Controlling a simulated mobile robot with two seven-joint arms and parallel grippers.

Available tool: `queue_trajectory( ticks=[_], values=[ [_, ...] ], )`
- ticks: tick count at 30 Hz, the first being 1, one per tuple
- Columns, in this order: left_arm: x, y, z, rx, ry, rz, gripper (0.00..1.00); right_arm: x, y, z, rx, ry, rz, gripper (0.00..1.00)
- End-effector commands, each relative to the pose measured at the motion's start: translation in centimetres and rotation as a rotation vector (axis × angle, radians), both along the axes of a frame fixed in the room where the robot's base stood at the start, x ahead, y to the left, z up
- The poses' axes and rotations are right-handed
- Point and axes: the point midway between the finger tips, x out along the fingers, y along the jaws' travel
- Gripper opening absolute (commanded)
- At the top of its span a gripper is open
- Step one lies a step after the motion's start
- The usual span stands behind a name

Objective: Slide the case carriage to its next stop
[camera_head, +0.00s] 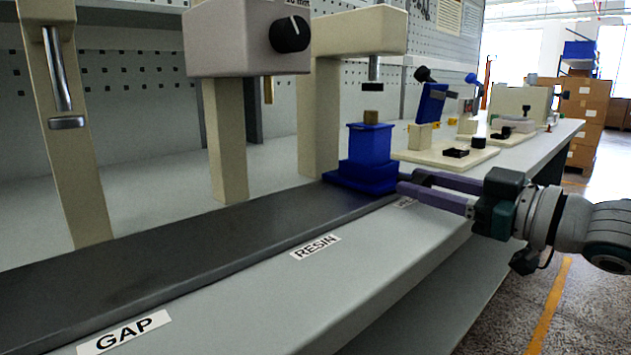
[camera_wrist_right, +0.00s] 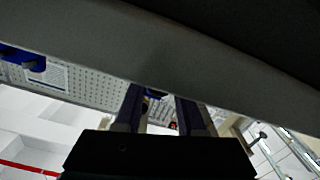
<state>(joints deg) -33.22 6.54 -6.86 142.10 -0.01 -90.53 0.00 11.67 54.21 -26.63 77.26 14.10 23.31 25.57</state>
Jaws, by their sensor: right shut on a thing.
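The case carriage (camera_head: 345,182) is a blue block on a long dark track (camera_head: 180,240). A blue case (camera_head: 369,145) with a brass-coloured piece (camera_head: 371,117) on top stands upright on it. The carriage is at the track's far end, below a press plunger (camera_head: 375,68), with a visible space between. My right gripper (camera_head: 402,182) reaches in from the right, its purple fingers at the carriage's right side, shut on it. The exact grip is hidden. In the right wrist view the fingers (camera_wrist_right: 160,108) flank a small blue patch. My left gripper is not in view.
Labels GAP (camera_head: 124,332) and RESIN (camera_head: 316,247) mark the front edge; another is partly hidden by my gripper. A head with a black dial (camera_head: 290,34) and a chrome-rod post (camera_head: 66,120) stand behind the track. Fixtures (camera_head: 445,150) sit beyond the carriage. The track's near part is clear.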

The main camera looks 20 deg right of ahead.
Motion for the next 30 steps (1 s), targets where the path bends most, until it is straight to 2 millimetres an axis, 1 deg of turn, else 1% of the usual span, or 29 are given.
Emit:
queue_trajectory(
  ticks=[1, 2, 9, 10, 17, 20, 23, 26, 30],
  values=[
    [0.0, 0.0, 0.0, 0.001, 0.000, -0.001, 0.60, 0.0, -0.4, -0.3, -0.004, 0.010, -0.012, 0.00],
    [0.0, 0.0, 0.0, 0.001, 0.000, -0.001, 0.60, 0.0, -0.4, -0.3, -0.004, 0.010, -0.012, 0.40],
    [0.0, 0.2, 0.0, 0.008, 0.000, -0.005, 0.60, 0.0, -0.3, -0.2, -0.002, 0.006, -0.009, 0.67],
    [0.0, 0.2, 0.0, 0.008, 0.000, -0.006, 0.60, 0.0, -0.3, -0.2, -0.002, 0.007, -0.008, 0.69],
    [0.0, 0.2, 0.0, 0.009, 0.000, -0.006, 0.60, 0.0, -0.2, -0.1, -0.002, 0.005, -0.007, 0.69],
    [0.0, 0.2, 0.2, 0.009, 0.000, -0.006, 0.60, -0.4, -0.3, -0.1, -0.002, 0.006, -0.006, 0.69],
    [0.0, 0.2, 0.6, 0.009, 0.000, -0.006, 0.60, -1.3, -0.6, -0.1, -0.001, 0.008, -0.005, 0.69],
    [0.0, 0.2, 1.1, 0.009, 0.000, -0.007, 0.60, -2.6, -1.1, 0.0, -0.002, 0.010, -0.006, 0.69],
    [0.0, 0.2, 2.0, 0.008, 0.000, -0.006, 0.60, -4.9, -1.9, 0.0, -0.002, 0.012, -0.007, 0.69]
  ],
)
